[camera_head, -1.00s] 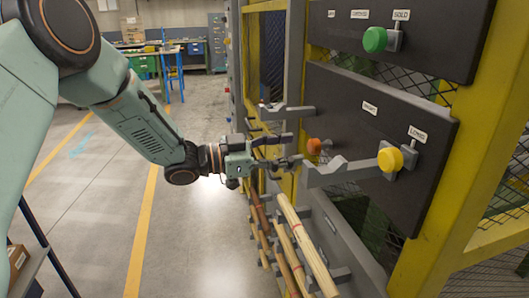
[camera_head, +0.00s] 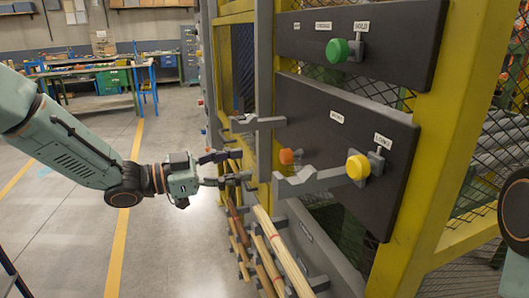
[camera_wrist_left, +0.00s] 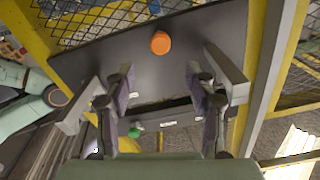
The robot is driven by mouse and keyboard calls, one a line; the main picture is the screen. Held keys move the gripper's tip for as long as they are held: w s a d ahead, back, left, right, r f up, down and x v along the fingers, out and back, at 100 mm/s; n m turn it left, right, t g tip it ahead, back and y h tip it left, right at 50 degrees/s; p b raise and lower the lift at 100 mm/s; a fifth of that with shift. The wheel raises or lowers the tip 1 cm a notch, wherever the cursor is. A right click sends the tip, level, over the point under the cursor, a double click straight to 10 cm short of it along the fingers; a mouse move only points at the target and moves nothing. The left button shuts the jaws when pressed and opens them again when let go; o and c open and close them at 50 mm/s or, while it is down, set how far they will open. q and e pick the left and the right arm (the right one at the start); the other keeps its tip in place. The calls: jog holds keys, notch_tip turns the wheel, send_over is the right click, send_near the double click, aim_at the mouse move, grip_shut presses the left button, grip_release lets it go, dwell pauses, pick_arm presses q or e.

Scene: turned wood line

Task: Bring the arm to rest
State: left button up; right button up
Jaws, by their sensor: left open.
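My left arm comes in from the left in the head view. Its gripper (camera_head: 226,169) is open and empty, in front of the rack, left of the dark lower board. In the left wrist view the two fingers of the left gripper (camera_wrist_left: 165,98) stand wide apart with nothing between them. Beyond them is the dark board (camera_wrist_left: 150,75) with an orange knob (camera_wrist_left: 160,42). My right gripper does not show; a piece of my body is at the right edge of the head view.
Grey hooks (camera_head: 258,122) and a notched bracket (camera_head: 312,180) stick out from the yellow frame (camera_head: 450,120). A green knob (camera_head: 337,50) and a yellow knob (camera_head: 358,167) sit on the boards. The floor at left (camera_head: 70,230) is clear.

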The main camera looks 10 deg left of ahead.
pick_arm(q)
jog(key=s+a+f+n+y, duration=0.1)
jog(key=s+f+n+y, duration=0.25)
jog(key=f, duration=0.45)
jog(key=s+f+n+g+y+b, duration=0.15)
jog(key=f+n+y, duration=0.3)
jog(key=f, duration=0.45)
jog(key=s+a+f+n+y, duration=0.1)
jog(key=s+f+n+y, duration=0.3)
jog(key=f, duration=0.4)
jog(key=s+f+n+g+y, duration=0.1)
jog(key=s+f+g, duration=0.1)
jog(key=s+f, duration=0.3)
jog(key=s+a+f+g+y+b, duration=0.1)
jog(key=s+f+g, duration=0.2)
jog(key=s, duration=1.1)
jog(key=s+f+n+g+y+b, duration=0.1)
jog(key=s+f+g, duration=0.2)
jog(key=s+f, duration=0.5)
jog(key=shift+s+a+n, duration=0.15)
jog(key=shift+s+n, duration=0.15)
jog(key=shift+s, duration=0.95)
